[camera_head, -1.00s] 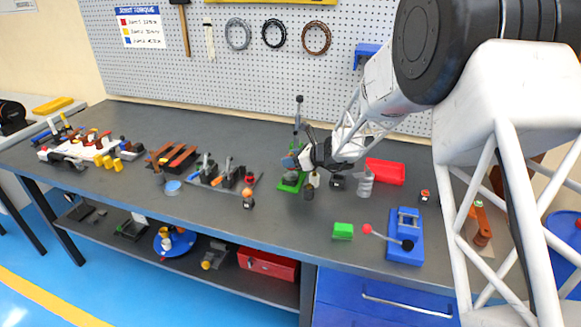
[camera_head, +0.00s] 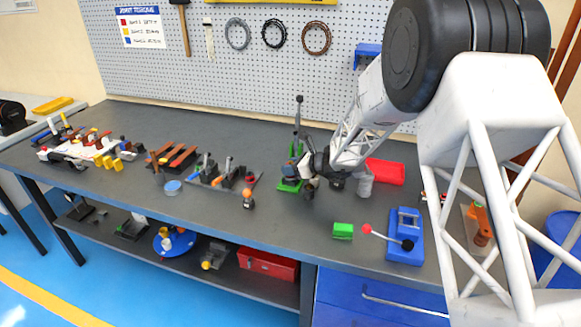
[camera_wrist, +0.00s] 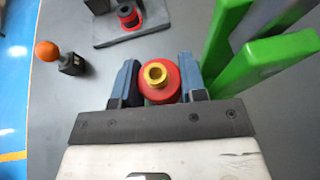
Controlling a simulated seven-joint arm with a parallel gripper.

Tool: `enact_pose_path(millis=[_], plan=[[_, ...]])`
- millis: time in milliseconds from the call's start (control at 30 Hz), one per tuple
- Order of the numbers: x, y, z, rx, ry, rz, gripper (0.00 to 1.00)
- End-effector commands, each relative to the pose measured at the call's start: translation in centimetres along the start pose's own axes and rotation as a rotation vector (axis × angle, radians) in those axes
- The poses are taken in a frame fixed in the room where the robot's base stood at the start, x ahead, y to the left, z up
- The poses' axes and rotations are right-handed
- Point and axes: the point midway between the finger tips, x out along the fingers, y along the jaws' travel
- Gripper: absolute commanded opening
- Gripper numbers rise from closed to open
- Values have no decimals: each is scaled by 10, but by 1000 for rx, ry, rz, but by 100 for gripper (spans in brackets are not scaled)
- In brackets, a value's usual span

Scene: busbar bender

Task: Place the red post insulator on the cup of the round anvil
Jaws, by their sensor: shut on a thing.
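In the wrist view, the red post insulator (camera_wrist: 158,82), with a brass-coloured ring on its top, sits between the two blue fingers of my gripper (camera_wrist: 158,84). The fingers are shut on it from both sides. In the head view my gripper (camera_head: 297,168) is low over the bench beside the green tool, and the insulator is hard to make out there. A small dark round piece (camera_head: 308,190) stands just in front of my gripper, and a grey cylinder (camera_head: 365,182) stands to its right. I cannot tell which thing is the round anvil; its cup does not show clearly.
A green lever tool (camera_wrist: 235,55) stands close to my right finger. An orange-topped piece (camera_wrist: 47,51) and a grey plate with a red ringed part (camera_wrist: 128,16) lie beyond. A red tray (camera_head: 386,172), green block (camera_head: 343,230) and blue lever device (camera_head: 405,237) are to the right.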

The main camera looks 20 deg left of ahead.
Motion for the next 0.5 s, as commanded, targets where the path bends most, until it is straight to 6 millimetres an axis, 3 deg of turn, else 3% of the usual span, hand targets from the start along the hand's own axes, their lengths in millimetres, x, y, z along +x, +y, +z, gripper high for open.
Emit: enact_pose_path(millis=[33,100,500], plan=[[0,0,-1,0,0,0,40],[0,0,0,0,0,0,49],[-1,0,2,0,0,0,49]])
